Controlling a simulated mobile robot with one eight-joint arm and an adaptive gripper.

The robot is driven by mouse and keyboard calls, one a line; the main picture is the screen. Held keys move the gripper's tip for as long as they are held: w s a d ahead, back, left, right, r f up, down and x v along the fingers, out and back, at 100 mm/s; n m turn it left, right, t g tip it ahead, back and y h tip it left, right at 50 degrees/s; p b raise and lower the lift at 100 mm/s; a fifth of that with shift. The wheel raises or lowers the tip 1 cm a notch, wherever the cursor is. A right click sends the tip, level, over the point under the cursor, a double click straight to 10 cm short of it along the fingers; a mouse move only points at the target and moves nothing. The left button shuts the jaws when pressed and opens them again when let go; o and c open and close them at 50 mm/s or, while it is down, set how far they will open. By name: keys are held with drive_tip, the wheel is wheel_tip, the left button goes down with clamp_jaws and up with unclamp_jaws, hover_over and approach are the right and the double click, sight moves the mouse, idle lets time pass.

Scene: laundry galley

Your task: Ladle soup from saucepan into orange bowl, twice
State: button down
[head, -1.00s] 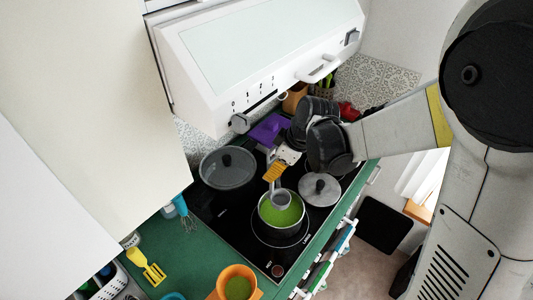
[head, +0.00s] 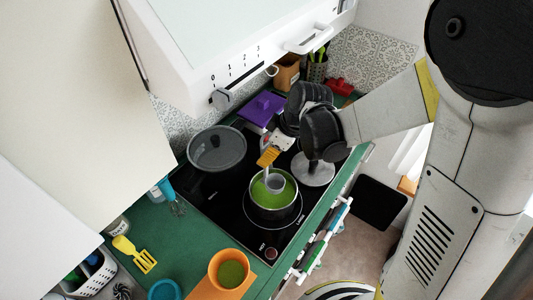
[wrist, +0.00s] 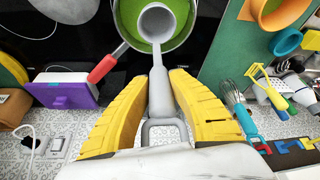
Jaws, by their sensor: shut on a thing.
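The saucepan (head: 273,214) stands on the black hob with green soup (head: 286,193) in it. It also shows at the top of the wrist view (wrist: 122,30). My gripper (head: 268,158) has yellow fingers, which also flank the ladle handle in the wrist view (wrist: 160,79). It is shut on the grey ladle (wrist: 158,95). The ladle's cup (head: 275,183) is over or in the soup inside the saucepan; its grey inside looks empty. The orange bowl (head: 214,268) is at the lower left in the head view and holds green soup (head: 231,273).
A lidded pan (head: 217,149) is left of the saucepan, and another lid (head: 314,170) is at its right. A purple box (head: 260,108) stands behind. The white hood (head: 240,50) overhangs the hob.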

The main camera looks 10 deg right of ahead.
sight(268, 145)
drive_tip(key=shift+f+b, duration=3.7)
drive_tip(key=shift+f, duration=0.5)
drive_tip(key=shift+r+p, duration=4.4)
drive_tip(key=shift+r, duration=1.55)
drive_tip(key=shift+s+d+f+t+y+b, duration=0.2)
drive_tip(key=shift+s+d+t+y+b, duration=0.5)
drive_tip(key=shift+d+b, duration=0.35)
drive_tip(key=shift+a, duration=0.15)
drive_tip(key=shift+w+a+r+g+h+p, duration=0.2)
drive_tip(key=shift+w+a+g+h+p, duration=0.25)
drive_tip(key=shift+w+a+g+h, duration=0.35)
